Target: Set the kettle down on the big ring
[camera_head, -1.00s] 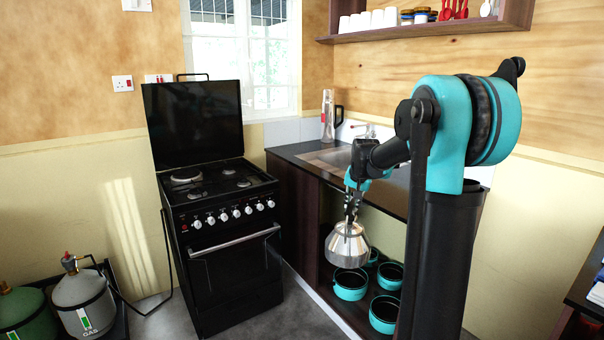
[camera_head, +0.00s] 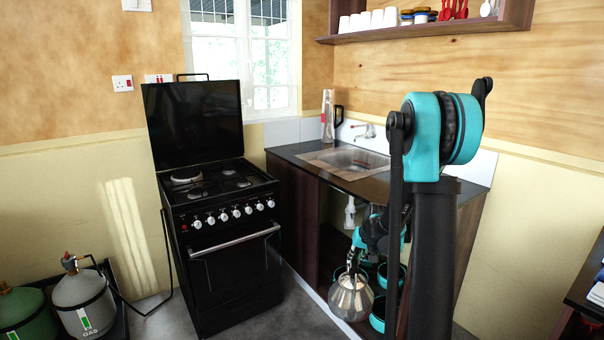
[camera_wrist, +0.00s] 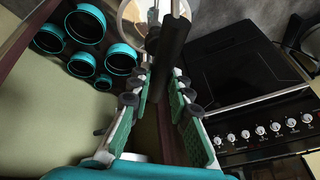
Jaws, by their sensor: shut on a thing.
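The shiny metal kettle (camera_head: 350,299) hangs low in front of the open cupboard under the sink, below the hob's height. My gripper (camera_head: 352,262) is shut on the kettle's handle. In the wrist view the dark handle (camera_wrist: 172,52) lies between my gripper's fingers (camera_wrist: 160,78), and part of the kettle body (camera_wrist: 130,20) shows at the top edge. The big ring (camera_head: 186,179) is at the back left of the black cooker's hob, bare, well to the left of the kettle and higher. My arm hides part of the cupboard behind it.
The black cooker (camera_head: 236,270) has its lid raised at the back. The sink counter (camera_head: 300,151) overhangs the open cupboard near my arm. Several teal pots (camera_wrist: 85,24) are inside the cupboard. Gas bottles (camera_head: 82,300) stand at the far left. Floor is clear before the cooker.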

